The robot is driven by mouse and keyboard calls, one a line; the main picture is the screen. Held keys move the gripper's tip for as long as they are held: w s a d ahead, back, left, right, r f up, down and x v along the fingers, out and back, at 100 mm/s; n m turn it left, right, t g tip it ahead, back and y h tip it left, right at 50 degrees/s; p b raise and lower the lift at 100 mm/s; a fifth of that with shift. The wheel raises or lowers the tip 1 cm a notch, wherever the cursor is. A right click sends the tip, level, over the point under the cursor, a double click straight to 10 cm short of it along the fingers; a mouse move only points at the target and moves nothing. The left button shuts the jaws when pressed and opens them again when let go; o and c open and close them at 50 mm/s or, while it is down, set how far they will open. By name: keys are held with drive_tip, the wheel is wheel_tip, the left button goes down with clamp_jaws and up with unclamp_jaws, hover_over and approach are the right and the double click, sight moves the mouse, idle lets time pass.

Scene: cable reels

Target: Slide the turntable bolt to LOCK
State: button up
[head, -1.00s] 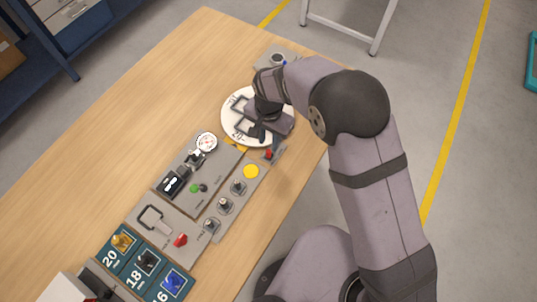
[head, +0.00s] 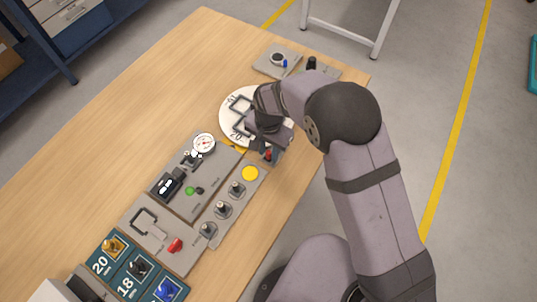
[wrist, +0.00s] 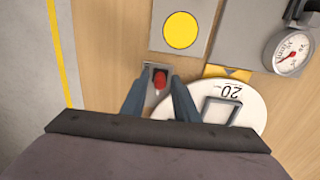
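The turntable is a white disc (head: 228,125) marked with numbers including 20. It also shows in the wrist view (wrist: 255,98), with a grey square frame on it. The bolt has a red knob (wrist: 160,79) on a small grey plate beside the disc. The knob also shows in the head view (head: 268,155), just below my gripper. My gripper (wrist: 158,86) is open, with one finger on each side of the red knob. I cannot tell whether the fingers touch it. No LOCK marking is readable.
A grey panel with a yellow disc (head: 250,173) and several toggle switches lies beside the bolt. A dial gauge (head: 204,144) stands on another panel. Bare wood (head: 130,90) lies left.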

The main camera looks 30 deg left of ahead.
clamp_jaws()
